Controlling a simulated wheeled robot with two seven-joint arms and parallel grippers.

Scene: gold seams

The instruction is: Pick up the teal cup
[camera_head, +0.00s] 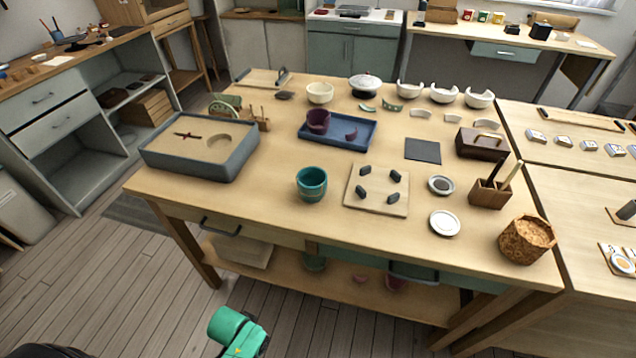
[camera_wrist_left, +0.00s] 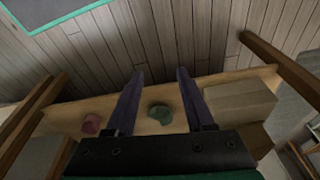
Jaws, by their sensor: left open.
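The teal cup (camera_head: 311,184) stands upright near the front edge of the wooden worktable (camera_head: 270,205), left of a square board, in the head view. It looks empty-handed, with nothing touching it. A teal-green link of my own arm shows at the bottom of the head view, in front of and below the table; the gripper's fingers are not visible there. In the left wrist view, my left gripper (camera_wrist_left: 161,72) has its two dark fingers apart with nothing between the tips. The teal cup cannot be made out in that view. My right gripper is not in view.
The square board (camera_head: 376,205) with dark pegs is right of the cup; a blue tray (camera_head: 360,142) is behind it and a grey sand box (camera_head: 160,156) to the left. The lower shelf holds a green piece (camera_wrist_left: 160,114), a pink piece (camera_wrist_left: 92,124) and a box (camera_wrist_left: 240,105).

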